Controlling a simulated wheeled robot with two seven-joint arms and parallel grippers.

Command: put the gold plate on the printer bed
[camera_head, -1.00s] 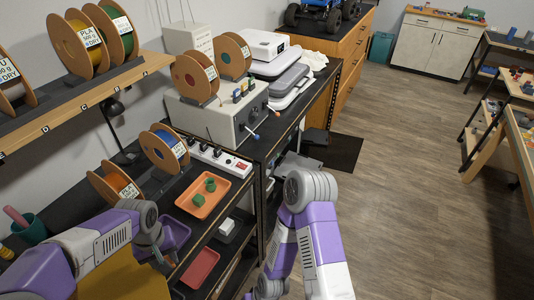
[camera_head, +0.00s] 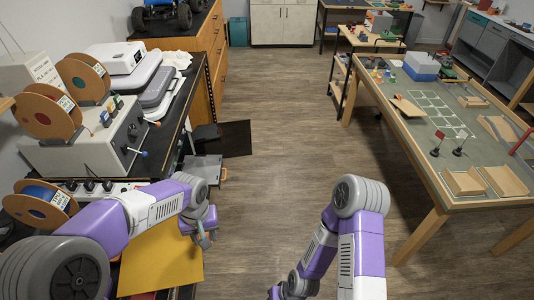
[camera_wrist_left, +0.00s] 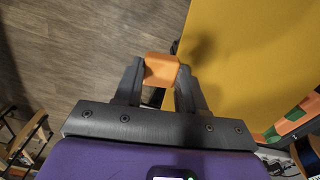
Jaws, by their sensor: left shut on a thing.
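The gold plate (camera_head: 165,258) is a flat yellow sheet at the lower left of the head view, partly hidden behind my left arm. It fills the upper right of the left wrist view (camera_wrist_left: 255,60). My left gripper (camera_head: 204,238) is at the plate's right edge. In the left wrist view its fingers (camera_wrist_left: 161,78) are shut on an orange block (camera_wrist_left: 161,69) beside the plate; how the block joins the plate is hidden. My right arm hangs low in the middle, and its fingers are out of view. I cannot make out a printer bed.
A black bench on the left carries a grey control box (camera_head: 90,142), filament spools (camera_head: 40,110) and white and grey machines (camera_head: 150,85). A worktable (camera_head: 425,155) with small parts stands at right. Open wooden floor (camera_head: 275,130) lies between them.

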